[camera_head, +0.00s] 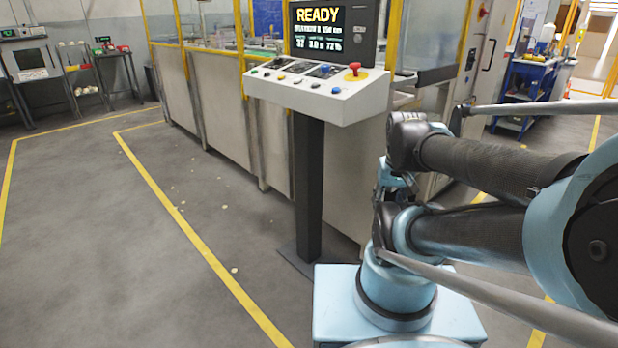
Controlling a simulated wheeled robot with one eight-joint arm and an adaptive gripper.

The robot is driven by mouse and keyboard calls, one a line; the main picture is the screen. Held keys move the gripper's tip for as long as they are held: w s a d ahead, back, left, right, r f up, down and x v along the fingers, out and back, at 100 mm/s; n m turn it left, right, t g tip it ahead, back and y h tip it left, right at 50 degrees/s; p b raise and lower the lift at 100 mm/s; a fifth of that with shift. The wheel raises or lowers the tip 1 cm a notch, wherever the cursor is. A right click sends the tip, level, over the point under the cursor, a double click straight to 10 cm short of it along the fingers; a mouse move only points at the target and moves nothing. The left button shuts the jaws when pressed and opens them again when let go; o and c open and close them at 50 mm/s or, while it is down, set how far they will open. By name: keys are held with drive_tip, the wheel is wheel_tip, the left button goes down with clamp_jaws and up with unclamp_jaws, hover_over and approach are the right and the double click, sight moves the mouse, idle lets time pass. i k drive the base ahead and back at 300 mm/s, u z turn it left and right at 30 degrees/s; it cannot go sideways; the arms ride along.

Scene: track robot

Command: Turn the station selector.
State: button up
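A control panel (350,107) with a sloping white face stands on a dark post (308,185) ahead of me. Its face carries small coloured buttons, dark plates with small knobs or switches (325,69), and a red mushroom button (354,70) on a yellow base. Which control is the station selector I cannot tell at this size. The dark screen (330,30) above the panel reads READY in yellow. My arm, with dark tubes and light blue joints, is folded at the right, below and right of the panel. I cannot make out my gripper's fingers.
A fenced machine line (215,95) with yellow posts runs behind the panel. Stands with devices (30,60) are at the far left, and a blue cart (528,90) is at the back right. Grey floor with yellow lines is open at left.

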sight(277, 61)
drive_tip(key=z, duration=1.6)
drive_tip(key=k, duration=0.8)
drive_tip(key=u, duration=2)
drive_tip(key=i, duration=0.4)
drive_tip(key=z, duration=0.05)
